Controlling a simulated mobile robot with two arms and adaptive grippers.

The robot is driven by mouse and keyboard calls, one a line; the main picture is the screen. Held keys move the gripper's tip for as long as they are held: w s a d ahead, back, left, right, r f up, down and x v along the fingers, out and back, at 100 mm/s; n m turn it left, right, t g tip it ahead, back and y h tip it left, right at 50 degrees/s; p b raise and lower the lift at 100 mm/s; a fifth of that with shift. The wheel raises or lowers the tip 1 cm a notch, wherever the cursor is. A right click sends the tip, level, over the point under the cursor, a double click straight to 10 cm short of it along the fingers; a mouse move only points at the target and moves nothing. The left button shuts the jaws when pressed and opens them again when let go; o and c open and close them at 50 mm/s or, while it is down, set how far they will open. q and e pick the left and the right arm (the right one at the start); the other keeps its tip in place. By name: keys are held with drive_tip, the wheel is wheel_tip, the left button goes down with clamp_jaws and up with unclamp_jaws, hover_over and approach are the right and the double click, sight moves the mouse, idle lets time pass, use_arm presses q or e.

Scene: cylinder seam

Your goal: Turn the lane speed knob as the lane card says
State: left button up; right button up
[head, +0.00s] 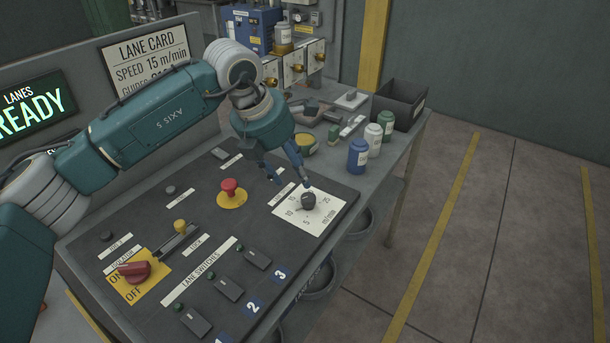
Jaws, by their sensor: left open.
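The lane speed knob (308,201) is small and dark, on a white dial plate (322,222) marked in m/min at the panel's right side. Where its pointer sits is too small to tell. The lane card (145,52) hangs behind and reads "SPEED 15 m/min"; my arm hides its lower lines. My left gripper (291,183) is open and points down just behind and left of the knob. One fingertip looks close to the knob; I cannot tell whether they touch. My right gripper is not in view.
The panel also bears a red mushroom button (229,188), a red isolator handle (134,271), a yellow-tipped lock lever (180,226) and lane switches (228,288). Bottles (358,156) and a dark bin (398,103) stand behind. A green READY display (37,109) is at left.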

sight(308, 197)
use_arm(q)
drive_tip(key=p+x, duration=0.3)
drive_tip(key=x, duration=0.7)
drive_tip(key=shift+w+d+f, duration=0.1)
drive_tip(key=shift+d+f, duration=0.05)
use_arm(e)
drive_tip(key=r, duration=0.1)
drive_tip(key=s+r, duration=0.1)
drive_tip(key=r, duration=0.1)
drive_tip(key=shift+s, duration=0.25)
use_arm(q)
drive_tip(key=shift+c, duration=0.2)
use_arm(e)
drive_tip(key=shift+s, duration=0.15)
use_arm(q)
drive_tip(key=c, duration=1.1)
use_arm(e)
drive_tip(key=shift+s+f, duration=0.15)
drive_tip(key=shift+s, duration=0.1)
